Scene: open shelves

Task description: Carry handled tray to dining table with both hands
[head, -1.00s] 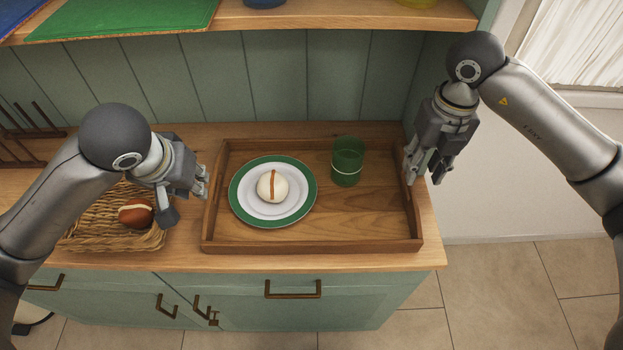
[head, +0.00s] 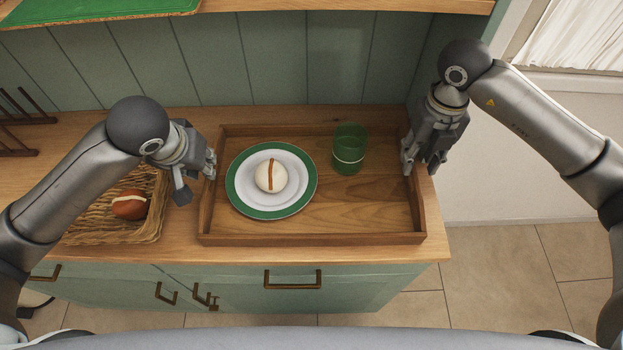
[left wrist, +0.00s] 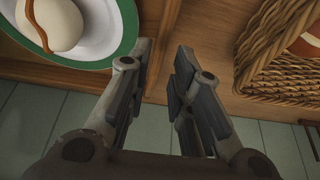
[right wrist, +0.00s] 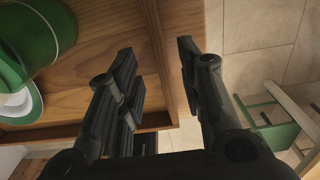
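The wooden tray (head: 365,218) lies flat on the counter. On it are a green-rimmed white plate (head: 240,201) with a round bun (head: 262,178) and a green cup (head: 348,150). My left gripper (head: 209,168) is at the tray's left wall; in the left wrist view its fingers (left wrist: 156,68) are apart with the wall (left wrist: 163,35) between them. My right gripper (head: 420,166) is at the right wall; in the right wrist view its fingers (right wrist: 157,58) are apart on either side of the wall (right wrist: 170,75). Handle openings are not clearly visible.
A wicker basket (head: 150,222) with a brown roll (head: 129,204) stands close to the tray's left. A wooden rack (head: 18,122) is at far left. A shelf (head: 330,10) with a green mat overhangs the back. Tiled floor (head: 500,270) is open at right.

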